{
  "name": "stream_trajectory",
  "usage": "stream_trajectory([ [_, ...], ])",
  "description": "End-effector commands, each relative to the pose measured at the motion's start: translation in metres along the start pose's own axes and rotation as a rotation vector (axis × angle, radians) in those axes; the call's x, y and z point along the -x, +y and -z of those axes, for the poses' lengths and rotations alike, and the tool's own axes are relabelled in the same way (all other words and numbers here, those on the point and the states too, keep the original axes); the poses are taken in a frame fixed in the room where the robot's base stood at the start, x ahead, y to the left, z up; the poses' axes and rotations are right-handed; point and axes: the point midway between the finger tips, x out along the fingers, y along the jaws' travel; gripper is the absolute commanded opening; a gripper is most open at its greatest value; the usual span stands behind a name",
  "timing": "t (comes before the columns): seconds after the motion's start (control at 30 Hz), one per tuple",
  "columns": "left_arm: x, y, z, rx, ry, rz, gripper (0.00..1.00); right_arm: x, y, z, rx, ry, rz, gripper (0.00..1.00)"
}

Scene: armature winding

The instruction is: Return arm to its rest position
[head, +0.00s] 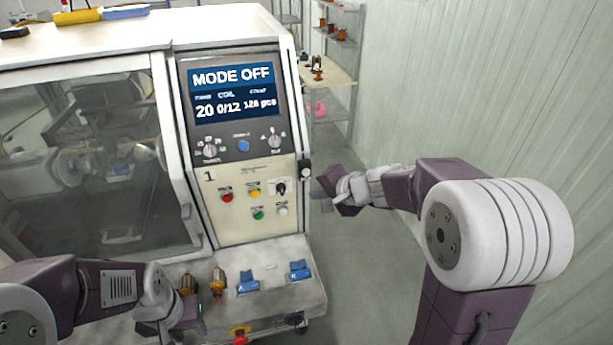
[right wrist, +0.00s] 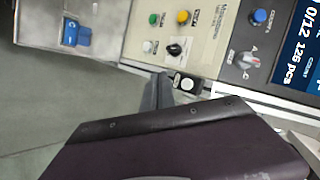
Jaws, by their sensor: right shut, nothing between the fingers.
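My right arm comes in from the right in the head view. Its gripper (head: 322,188) is beside the right edge of the machine's control panel (head: 240,180), near a small black-and-white switch (head: 305,170) on the panel's side. The gripper is shut and empty. In the right wrist view its grey fingers (right wrist: 158,92) show partly behind a dark purple part of mine, close to the switch (right wrist: 186,83). My left gripper (head: 190,322) is low at the left, in front of the machine's shelf; its fingers are too small to tell open from shut.
The screen (head: 232,90) reads MODE OFF. Two armatures (head: 217,283) and blue holders (head: 248,281) are on the front shelf (head: 275,258). A red stop button (head: 240,337) is below. A rack with spools (head: 325,70) stands behind. Grey floor (head: 365,245) is clear right of the machine.

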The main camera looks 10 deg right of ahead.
Motion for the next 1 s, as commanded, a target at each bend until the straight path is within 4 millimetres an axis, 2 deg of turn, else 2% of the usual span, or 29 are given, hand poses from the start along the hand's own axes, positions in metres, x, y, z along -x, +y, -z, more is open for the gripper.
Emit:
stream_trajectory([
  [0.2, -0.002, 0.000, 0.000, 0.000, 0.000, 0.000, 0.36, -0.002, 0.001, -0.001, 0.001, -0.001, 0.000, 0.00],
  [0.27, -0.014, 0.000, -0.001, 0.000, 0.000, 0.000, 0.36, -0.011, 0.008, -0.006, 0.008, -0.008, 0.003, 0.00],
  [0.33, -0.044, -0.001, -0.004, 0.000, 0.001, 0.000, 0.36, -0.032, 0.024, -0.025, 0.031, -0.031, 0.009, 0.00],
  [0.37, -0.060, -0.001, -0.006, 0.000, 0.000, 0.000, 0.36, -0.043, 0.040, -0.039, 0.057, -0.054, -0.005, 0.00],
  [0.4, -0.077, -0.002, -0.008, 0.000, 0.000, 0.000, 0.36, -0.054, 0.066, -0.061, 0.129, -0.095, -0.044, 0.00],
  [0.47, -0.098, -0.002, -0.010, 0.000, -0.001, 0.000, 0.36, -0.065, 0.111, -0.092, 0.258, -0.168, -0.127, 0.00],
  [0.5, -0.110, -0.002, -0.012, 0.000, -0.001, 0.000, 0.36, -0.069, 0.143, -0.111, 0.348, -0.219, -0.190, 0.00],
  [0.57, -0.124, -0.002, -0.013, 0.000, -0.001, 0.000, 0.36, -0.069, 0.191, -0.133, 0.482, -0.293, -0.287, 0.00],
  [0.6, -0.132, -0.003, -0.014, 0.000, -0.001, 0.000, 0.36, -0.065, 0.223, -0.144, 0.573, -0.341, -0.354, 0.00],
  [0.7, -0.135, -0.003, -0.014, 0.000, 0.000, 0.000, 0.36, -0.045, 0.276, -0.152, 0.755, -0.428, -0.495, 0.00],
  [0.83, -0.128, -0.003, -0.013, 0.000, 0.000, 0.000, 0.36, -0.023, 0.306, -0.145, 0.875, -0.474, -0.604, 0.00],
  [1.0, -0.128, -0.003, -0.013, 0.000, 0.000, 0.000, 0.36, -0.020, 0.311, -0.140, 0.870, -0.460, -0.637, 0.00],
])
